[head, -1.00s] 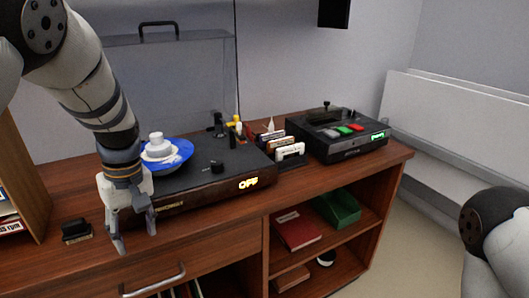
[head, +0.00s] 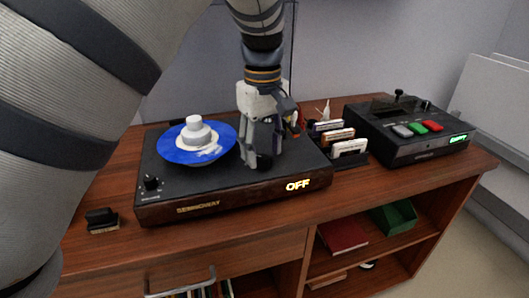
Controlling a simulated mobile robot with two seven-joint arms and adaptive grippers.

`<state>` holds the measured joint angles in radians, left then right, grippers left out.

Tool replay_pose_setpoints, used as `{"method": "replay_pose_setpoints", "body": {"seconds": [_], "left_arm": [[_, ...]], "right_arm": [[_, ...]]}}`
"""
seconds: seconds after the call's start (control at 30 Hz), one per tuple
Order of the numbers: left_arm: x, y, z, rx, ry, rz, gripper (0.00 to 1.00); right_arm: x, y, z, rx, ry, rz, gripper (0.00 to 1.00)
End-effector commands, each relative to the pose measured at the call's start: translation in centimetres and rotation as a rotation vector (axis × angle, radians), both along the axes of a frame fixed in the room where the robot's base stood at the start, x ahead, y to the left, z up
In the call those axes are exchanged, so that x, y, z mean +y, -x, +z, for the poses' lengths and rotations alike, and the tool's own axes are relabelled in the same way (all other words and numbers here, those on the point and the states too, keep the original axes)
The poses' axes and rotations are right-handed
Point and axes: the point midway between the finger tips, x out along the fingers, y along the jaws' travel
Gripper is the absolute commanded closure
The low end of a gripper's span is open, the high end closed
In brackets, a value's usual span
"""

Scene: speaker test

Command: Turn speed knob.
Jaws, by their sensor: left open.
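The dark record player (head: 166,211) stands on the wooden cabinet, with a lit "OFF" sign (head: 298,184) on its front. A blue record (head: 228,138) with a white stepped piece (head: 197,130) on it lies on the platter. My left gripper (head: 262,162) is open and points down over the right part of the deck, at the place where a knob showed earlier. The fingers hide most or all of that knob; I cannot tell whether they touch it. Another black knob (head: 151,183) sits at the deck's front left; its small label is hard to read. My right gripper is out of view.
A rack of cassettes (head: 349,149) and a black device with coloured buttons (head: 416,128) stand to the right. A small brush (head: 102,221) lies at the left. My left arm fills the upper left. The cabinet top (head: 120,180) is clear between brush and player.

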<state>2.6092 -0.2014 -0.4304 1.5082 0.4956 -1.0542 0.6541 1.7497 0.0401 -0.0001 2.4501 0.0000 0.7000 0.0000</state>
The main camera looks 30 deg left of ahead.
Motion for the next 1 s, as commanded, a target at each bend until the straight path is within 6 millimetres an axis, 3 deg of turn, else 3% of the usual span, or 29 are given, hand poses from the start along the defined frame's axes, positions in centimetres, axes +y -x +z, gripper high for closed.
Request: {"method": "replay_pose_setpoints", "body": {"seconds": [0.13,0.4,0.47,0.6,0.63,1.0], "left_arm": [[0.0,0.0,-1.5,0.0,-0.001,0.0,0.54],[0.0,0.0,-1.8,-0.001,0.0,0.0,0.54],[0.0,0.0,-1.8,-0.001,0.0,0.0,0.66],[0.0,0.0,-1.8,-0.001,0.0,0.0,0.97],[0.0,0.0,-1.8,-0.001,0.0,-0.001,1.0],[0.0,0.0,-1.6,-0.004,0.001,-0.055,1.0]], "right_arm": [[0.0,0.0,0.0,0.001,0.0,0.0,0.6],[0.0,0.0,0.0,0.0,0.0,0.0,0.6],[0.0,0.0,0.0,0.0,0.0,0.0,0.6],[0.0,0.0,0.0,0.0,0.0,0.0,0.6],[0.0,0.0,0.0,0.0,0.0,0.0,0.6],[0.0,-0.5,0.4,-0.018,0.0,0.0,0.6]]}}
